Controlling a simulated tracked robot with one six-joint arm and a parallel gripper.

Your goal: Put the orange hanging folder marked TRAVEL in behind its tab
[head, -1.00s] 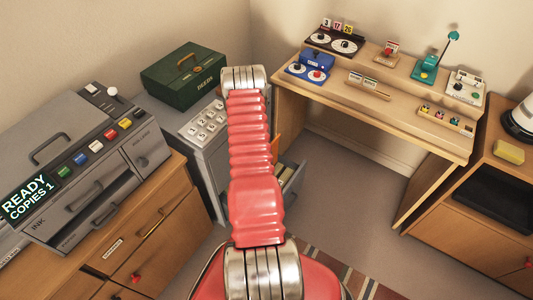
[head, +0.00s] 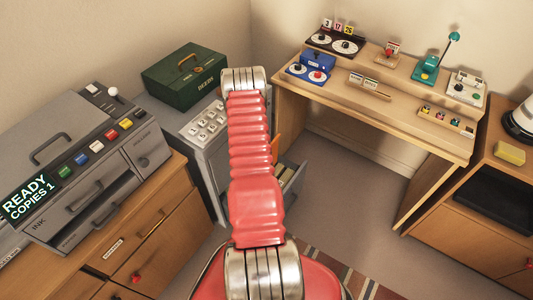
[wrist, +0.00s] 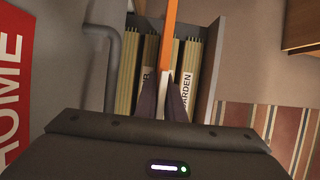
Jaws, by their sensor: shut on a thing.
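The orange folder (wrist: 169,38) shows edge-on in the wrist view, between the two dark fingers of my gripper (wrist: 163,98), which is shut on it. A sliver of the folder (head: 275,147) also shows in the head view, just right of my red arm. It is over the open file drawer (wrist: 213,75), between two groups of cream folders (wrist: 192,68). A tab reading GARDEN (wrist: 186,92) stands right of the fingers; another tab (wrist: 146,77) on the left is mostly hidden. I cannot read TRAVEL anywhere. My arm hides the gripper in the head view.
The grey cabinet (head: 205,160) has the open drawer (head: 292,180) on its right. A green cash box (head: 184,73) stands on top. A copier (head: 80,160) is at left, a wooden desk (head: 380,110) at right. Floor between is clear, with a striped rug (head: 335,270) in front.

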